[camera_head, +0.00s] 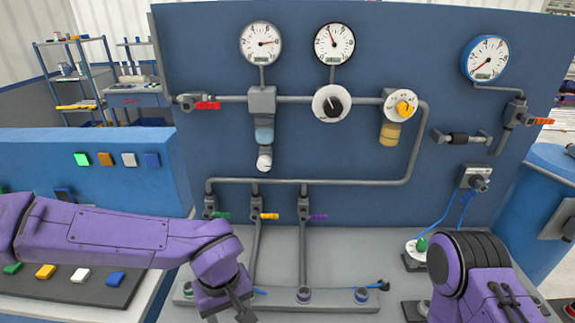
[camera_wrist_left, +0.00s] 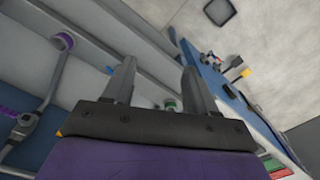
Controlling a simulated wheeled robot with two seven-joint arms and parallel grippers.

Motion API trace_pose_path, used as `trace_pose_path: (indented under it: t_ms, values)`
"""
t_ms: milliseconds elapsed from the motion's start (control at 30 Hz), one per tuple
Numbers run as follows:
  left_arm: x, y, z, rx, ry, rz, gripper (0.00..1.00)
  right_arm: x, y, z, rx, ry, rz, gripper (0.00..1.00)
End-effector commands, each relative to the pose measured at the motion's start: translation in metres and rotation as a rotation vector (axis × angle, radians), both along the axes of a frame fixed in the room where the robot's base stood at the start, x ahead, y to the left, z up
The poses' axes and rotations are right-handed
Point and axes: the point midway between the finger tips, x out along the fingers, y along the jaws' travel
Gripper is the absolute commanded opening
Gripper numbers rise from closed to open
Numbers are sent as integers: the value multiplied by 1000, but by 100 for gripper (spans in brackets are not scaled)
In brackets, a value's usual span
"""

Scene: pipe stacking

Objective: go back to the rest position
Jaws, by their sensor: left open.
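My left arm comes in from the left in the head view, and my purple left gripper (camera_head: 240,308) points down over the front of the grey bench, near the low grey pipe base. In the left wrist view its two grey fingers (camera_wrist_left: 158,72) stand apart, with nothing held between them. My right arm shows at the lower right of the head view as a purple and black link. Dark parts at its lower end (camera_head: 505,300) are cut by the frame edge, so the jaw opening of the right gripper cannot be told.
A blue panel (camera_head: 370,210) with gauges, valves and grey pipes stands behind the bench. The pipe base (camera_head: 333,302) has several ports along the front. A grey mat (camera_head: 60,290) with coloured blocks lies under my left arm. A small blue-cabled unit (camera_head: 416,252) stands beside my right arm.

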Motion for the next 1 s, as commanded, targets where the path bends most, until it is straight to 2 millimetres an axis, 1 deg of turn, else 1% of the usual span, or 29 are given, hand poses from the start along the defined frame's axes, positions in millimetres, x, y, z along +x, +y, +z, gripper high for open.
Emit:
trace_pose_path:
  t_ms: [33,200,433,567,633,733,767,867,900,967,1000]
  values:
    - [0,0,0,0,0,3,57,0,0,0,0,0,0,43]
    - [2,2,0,1,-14,133,57,0,0,0,0,0,0,43]
    - [17,9,-3,22,-116,301,57,0,0,0,0,0,0,43]
    - [30,23,-15,56,-221,418,57,0,0,0,0,0,0,43]
    - [36,34,-29,83,-286,479,57,0,0,-2,0,0,0,43]
    - [39,52,-64,124,-388,552,57,0,0,-7,0,0,0,43]
    - [38,59,-79,139,-420,568,57,0,0,-10,0,0,0,43]
    - [23,86,-139,169,-523,582,57,0,0,-21,0,0,0,43]
    - [8,98,-171,172,-550,560,57,0,0,-28,0,0,0,43]
    - [-22,115,-215,168,-557,501,57,0,0,-37,0,0,0,43]
    - [-45,126,-241,163,-542,450,57,0,0,-43,0,0,0,43]
